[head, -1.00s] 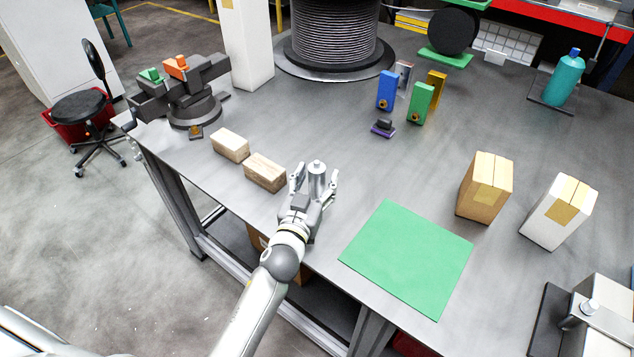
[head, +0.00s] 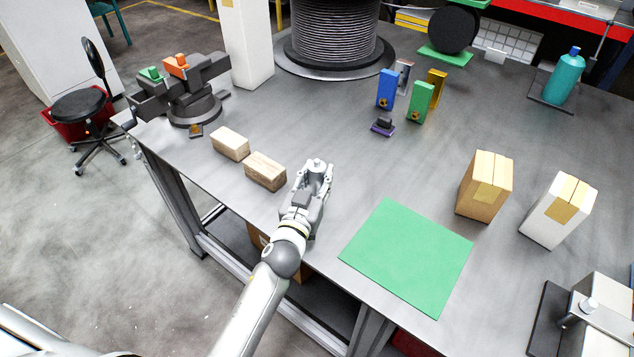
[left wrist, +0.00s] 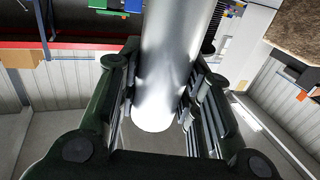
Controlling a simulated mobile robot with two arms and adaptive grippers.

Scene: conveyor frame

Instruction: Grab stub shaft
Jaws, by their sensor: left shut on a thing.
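The stub shaft (head: 316,164) is a grey metal cylinder near the table's front edge, mostly hidden by my fingers in the head view. In the left wrist view the shaft (left wrist: 168,70) is a shiny cylinder between the two fingers. My left gripper (head: 318,172) is shut on it. In the left wrist view the fingers of my left gripper (left wrist: 160,105) lie on both sides of the shaft. My right gripper is in neither view.
A green mat (head: 408,258) lies right of my left gripper. Two wooden blocks (head: 265,171) lie to its left. A brown box (head: 484,187) and a white box (head: 557,211) stand to the right. Blue and green blocks (head: 420,102) stand further back.

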